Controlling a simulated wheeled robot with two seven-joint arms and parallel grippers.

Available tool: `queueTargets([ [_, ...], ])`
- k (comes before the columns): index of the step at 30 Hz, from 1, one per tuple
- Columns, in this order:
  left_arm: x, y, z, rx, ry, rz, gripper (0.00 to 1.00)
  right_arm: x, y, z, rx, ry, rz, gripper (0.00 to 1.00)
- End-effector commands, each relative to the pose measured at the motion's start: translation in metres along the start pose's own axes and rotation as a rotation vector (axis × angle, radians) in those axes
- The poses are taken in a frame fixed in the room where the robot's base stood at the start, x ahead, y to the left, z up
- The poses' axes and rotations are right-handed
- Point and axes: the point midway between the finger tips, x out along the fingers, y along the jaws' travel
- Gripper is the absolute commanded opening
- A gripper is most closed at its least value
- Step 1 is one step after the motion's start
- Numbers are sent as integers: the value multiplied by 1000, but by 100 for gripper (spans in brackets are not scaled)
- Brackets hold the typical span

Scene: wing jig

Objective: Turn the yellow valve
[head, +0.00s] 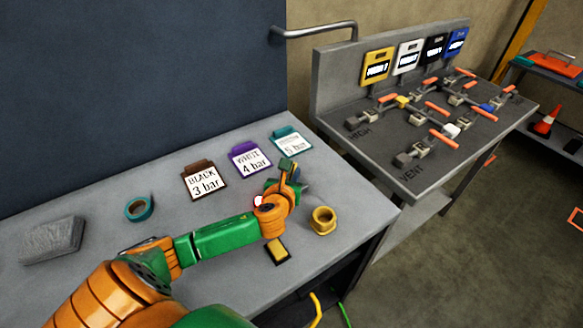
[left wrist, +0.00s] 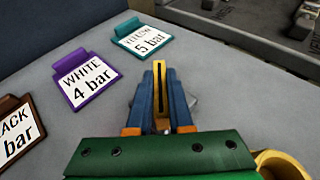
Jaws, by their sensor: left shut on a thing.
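The yellow valve (head: 403,102) is a small yellow body with an orange lever, on the sloped grey panel (head: 450,155) at the right of the head view. My left gripper (head: 288,168) is over the near table, well to the left of the valve and apart from it. My right gripper is in neither view.
The table (head: 345,195) bears cards: black (head: 204,184), white (head: 250,160) and yellow 5 bar (head: 292,143). A brass cup (head: 322,220) stands close to my left gripper. Teal tape (head: 139,208) and a grey block (head: 52,240) lie left. A gap separates table and panel.

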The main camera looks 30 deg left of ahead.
Motion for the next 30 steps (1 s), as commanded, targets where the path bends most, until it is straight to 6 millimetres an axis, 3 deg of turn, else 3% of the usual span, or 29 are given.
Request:
queueTargets([
  [3,-1,-2,4,-45,0,97,0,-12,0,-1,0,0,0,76],
  [11,0,-2,2,-137,-1,324,0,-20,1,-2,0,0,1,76],
  [30,1,0,0,-288,-3,698,0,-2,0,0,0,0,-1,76],
])
